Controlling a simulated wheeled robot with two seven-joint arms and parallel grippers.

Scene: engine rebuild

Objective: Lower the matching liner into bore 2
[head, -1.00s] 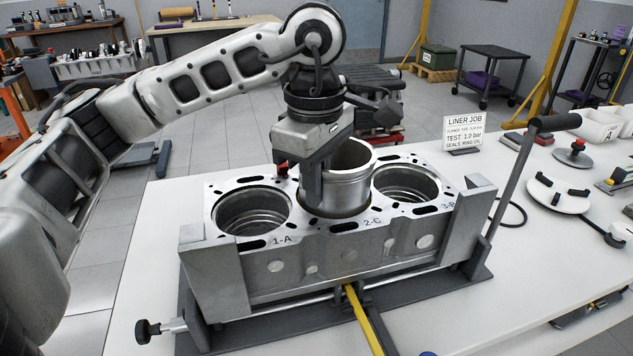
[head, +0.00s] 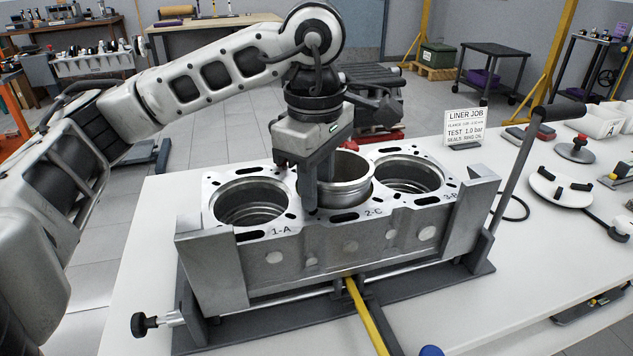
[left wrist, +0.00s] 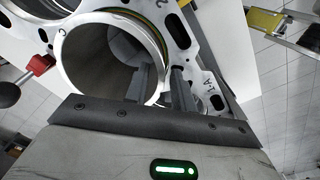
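The engine block (head: 290,262) stands clamped on the bench with three bores labelled 1-A, 2-C and 3-B. A metal liner (head: 348,178) stands upright in bore 2, its upper part above the deck. Whether the fingers press on the wall is hard to tell. My right gripper is not in view.
Bore 1 (head: 250,203) and bore 3 (head: 408,175) are open without a liner standing above the deck. A tall clamp lever (head: 515,165) rises at the block's right. A liner job sign (head: 461,128) and a white round tool (head: 560,188) are on the bench (head: 130,270).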

